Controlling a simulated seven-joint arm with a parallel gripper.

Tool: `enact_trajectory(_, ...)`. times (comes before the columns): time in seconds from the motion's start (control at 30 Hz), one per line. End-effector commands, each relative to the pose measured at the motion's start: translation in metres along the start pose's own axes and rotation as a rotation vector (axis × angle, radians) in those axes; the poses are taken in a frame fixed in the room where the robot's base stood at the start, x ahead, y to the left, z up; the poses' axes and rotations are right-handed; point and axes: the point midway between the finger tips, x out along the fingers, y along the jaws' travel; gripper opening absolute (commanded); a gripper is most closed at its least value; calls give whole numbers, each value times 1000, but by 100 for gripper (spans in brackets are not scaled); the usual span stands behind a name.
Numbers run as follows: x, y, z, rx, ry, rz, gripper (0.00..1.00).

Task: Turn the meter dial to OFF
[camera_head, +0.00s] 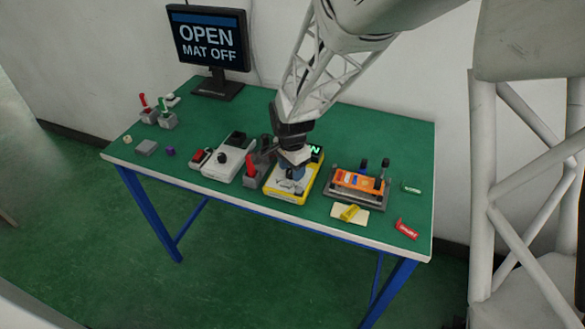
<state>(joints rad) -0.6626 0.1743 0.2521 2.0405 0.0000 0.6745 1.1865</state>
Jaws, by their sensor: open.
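The yellow meter (273,191) with a pale face lies on the green table, right of centre. A dark display (317,152) with bright green characters shows at its far end, partly covered by my arm. My gripper (289,182) points down over the middle of the meter's face, with its fingers open. The dial is hidden or too small to make out under the gripper, so its setting cannot be read. I cannot tell whether the fingers touch it or stand around it.
A red lever (250,166) stands close left of the meter, beside a grey box (229,162) with a black knob. An orange device (359,181) in a dark frame is to the right. A monitor (209,40) reads "OPEN MAT OFF".

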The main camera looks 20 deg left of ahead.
Motion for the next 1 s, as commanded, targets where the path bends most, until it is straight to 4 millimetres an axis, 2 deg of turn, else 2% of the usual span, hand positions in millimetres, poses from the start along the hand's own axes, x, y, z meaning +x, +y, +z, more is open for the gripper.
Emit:
enact_trajectory(0.13,6,0,0,0,0,0,51)
enact_trajectory(0.43,7,0,0,0,0,0,50)
enact_trajectory(0.73,7,0,0,0,0,0,4)
enact_trajectory(1.0,7,0,0,-15,0,0,2)
